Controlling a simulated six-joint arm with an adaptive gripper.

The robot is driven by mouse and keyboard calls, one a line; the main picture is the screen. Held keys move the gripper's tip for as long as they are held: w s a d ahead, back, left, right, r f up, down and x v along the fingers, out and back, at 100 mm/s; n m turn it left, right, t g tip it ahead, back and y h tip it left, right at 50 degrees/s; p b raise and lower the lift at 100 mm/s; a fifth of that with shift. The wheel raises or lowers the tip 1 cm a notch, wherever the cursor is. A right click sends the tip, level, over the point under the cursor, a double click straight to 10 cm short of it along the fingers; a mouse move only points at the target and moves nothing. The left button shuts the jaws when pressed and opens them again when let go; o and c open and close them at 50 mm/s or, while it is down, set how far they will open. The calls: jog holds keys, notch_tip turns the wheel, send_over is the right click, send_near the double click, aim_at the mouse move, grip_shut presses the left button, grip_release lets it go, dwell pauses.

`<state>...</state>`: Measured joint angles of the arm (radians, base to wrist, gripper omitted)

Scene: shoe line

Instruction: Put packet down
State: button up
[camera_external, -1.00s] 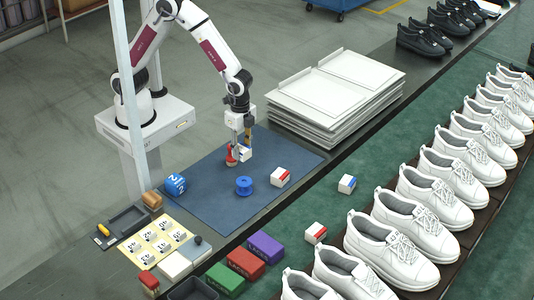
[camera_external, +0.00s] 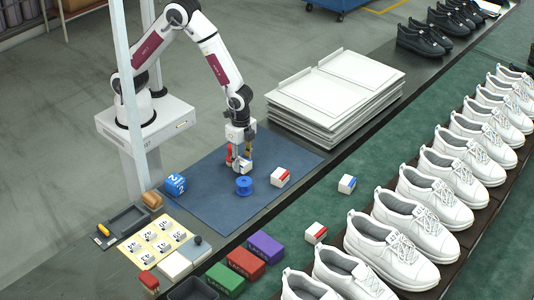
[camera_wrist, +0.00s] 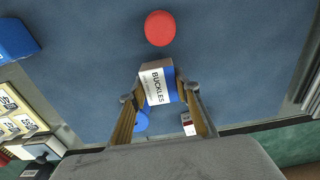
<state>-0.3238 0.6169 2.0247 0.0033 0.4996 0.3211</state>
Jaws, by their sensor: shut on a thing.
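The packet (camera_external: 244,166) is a small white and blue box. In the wrist view the packet (camera_wrist: 158,84) shows the word BUCKLES on its face. My gripper (camera_external: 241,159) is shut on it, with one finger on each side in the wrist view (camera_wrist: 160,100). The packet is over the blue mat (camera_external: 205,196), just behind the blue spool (camera_external: 244,186). I cannot tell whether its underside touches the mat.
A red round-topped piece (camera_wrist: 160,28) stands close to the packet, partly hidden by my gripper in the external view. A white and red packet (camera_external: 280,177) lies right of the spool. A blue box (camera_external: 175,184) is at left. The mat's front is clear.

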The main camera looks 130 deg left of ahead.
aim_at(242, 160)
jog(key=shift+f, duration=1.05)
jog(key=shift+f, duration=0.15)
jog(key=o, duration=1.1)
jog(key=shift+o, duration=0.2)
notch_tip(242, 160, up, 12)
jog(key=shift+f, duration=0.2)
jog(key=shift+r, duration=0.4)
